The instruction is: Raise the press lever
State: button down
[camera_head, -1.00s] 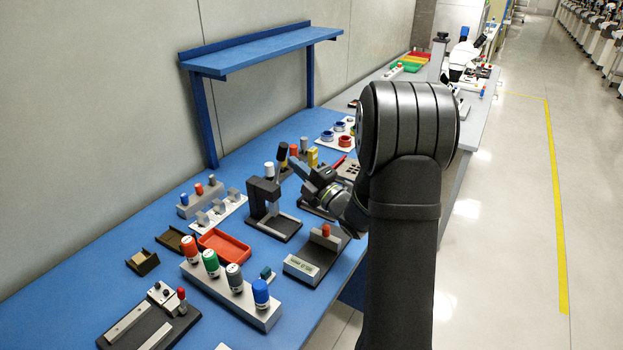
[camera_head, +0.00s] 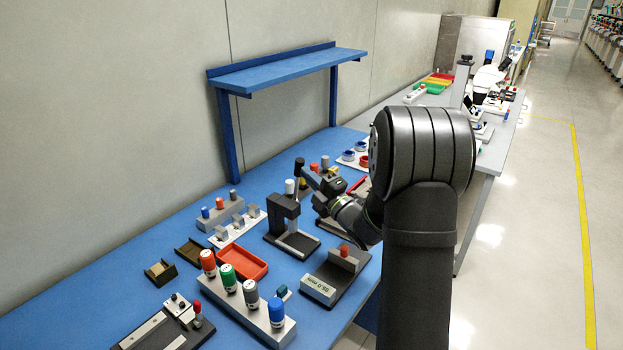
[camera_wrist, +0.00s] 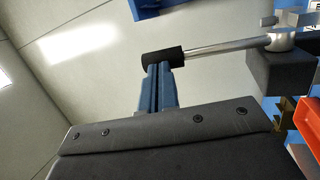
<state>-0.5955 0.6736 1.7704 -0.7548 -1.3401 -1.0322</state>
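The press (camera_head: 283,212) is a dark C-shaped frame with a white-topped ram, standing on the blue bench in the head view. Its lever (camera_head: 299,166) has a black grip and points steeply upward. In the wrist view the lever's silver rod (camera_wrist: 222,47) runs left to its black grip (camera_wrist: 163,57). My gripper (camera_head: 311,180) is just right of the lever in the head view. In the wrist view, narrow bluish fingers (camera_wrist: 160,88) appear close together, with their tips at the grip. The grip lies across the tips and partly hides them; contact is not certain.
A block with several coloured-capped posts (camera_head: 243,306) and a red tray (camera_head: 243,262) lie in front of the press. A grey fixture with a red knob (camera_head: 336,275) stands to its right. A blue shelf (camera_head: 290,70) rises behind.

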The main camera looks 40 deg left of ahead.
jog(key=shift+r, duration=0.2)
jog(key=r+v, duration=0.1)
jog(key=v, duration=1.3)
jog(key=shift+d, duration=0.25)
jog(key=shift+a+r, duration=0.1)
jog(key=f+x, duration=0.2)
jog(key=x, duration=1)
jog(key=shift+w+a, duration=0.25)
jog(key=shift+a, duration=0.15)
jog(key=shift+a+r, duration=0.1)
jog(key=shift+r, duration=0.05)
